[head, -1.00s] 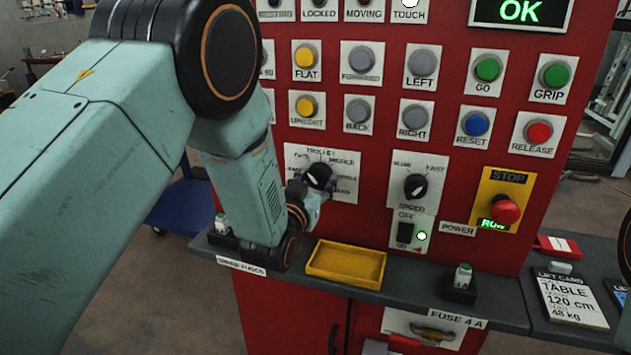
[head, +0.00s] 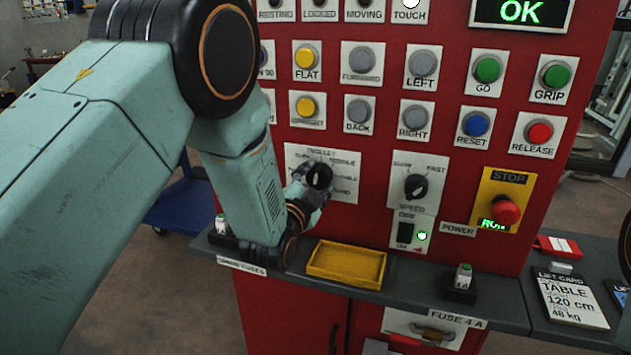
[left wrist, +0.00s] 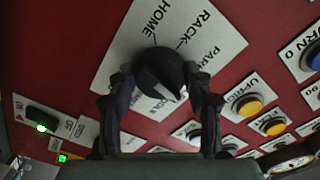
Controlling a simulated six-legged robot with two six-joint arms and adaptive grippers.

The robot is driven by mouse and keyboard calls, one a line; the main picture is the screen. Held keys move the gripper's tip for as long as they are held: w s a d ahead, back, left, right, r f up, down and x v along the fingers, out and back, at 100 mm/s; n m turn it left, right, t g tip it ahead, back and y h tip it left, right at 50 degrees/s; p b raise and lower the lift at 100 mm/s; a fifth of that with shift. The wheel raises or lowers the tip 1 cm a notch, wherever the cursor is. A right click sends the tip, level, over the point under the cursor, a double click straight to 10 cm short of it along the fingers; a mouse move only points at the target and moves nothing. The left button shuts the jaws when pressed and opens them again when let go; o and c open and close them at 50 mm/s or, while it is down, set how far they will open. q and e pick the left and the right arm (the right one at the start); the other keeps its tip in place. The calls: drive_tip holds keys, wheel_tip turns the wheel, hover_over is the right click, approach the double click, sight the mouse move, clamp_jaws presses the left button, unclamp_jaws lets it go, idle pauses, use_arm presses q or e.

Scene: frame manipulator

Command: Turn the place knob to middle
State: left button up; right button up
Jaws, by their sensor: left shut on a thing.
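The place knob (head: 319,176) is a black knob on a white label plate (head: 347,160) on the red panel. In the head view the knob stands about upright, its plate's words too blurred to read fully. In the left wrist view the knob (left wrist: 160,70) sits between my fingers, with a white mark at its lower right. HOME, RACK and part of PARK can be read on the plate (left wrist: 215,42). My left gripper (head: 308,190) is shut on the knob, one finger at each side in the left wrist view (left wrist: 160,85). My right gripper is not in view.
The speed knob (head: 415,187) is to the right, above a power switch (head: 405,232). Rows of buttons are above. A red stop button (head: 505,211) is further right. A yellow tray (head: 346,264) lies on the grey ledge below, near a fuse (head: 463,275).

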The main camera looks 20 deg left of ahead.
use_arm(q)
drive_tip(key=m, duration=0.3)
drive_tip(key=shift+m, duration=0.3)
drive_tip(key=shift+r+m, duration=0.15)
drive_tip(key=shift+m, duration=1.55)
drive_tip(key=o, duration=1.1)
drive_tip(key=shift+w+a, duration=0.1)
drive_tip(key=shift+o, duration=0.3)
drive_tip(key=s, duration=1.2)
drive_tip(key=shift+a, duration=0.15)
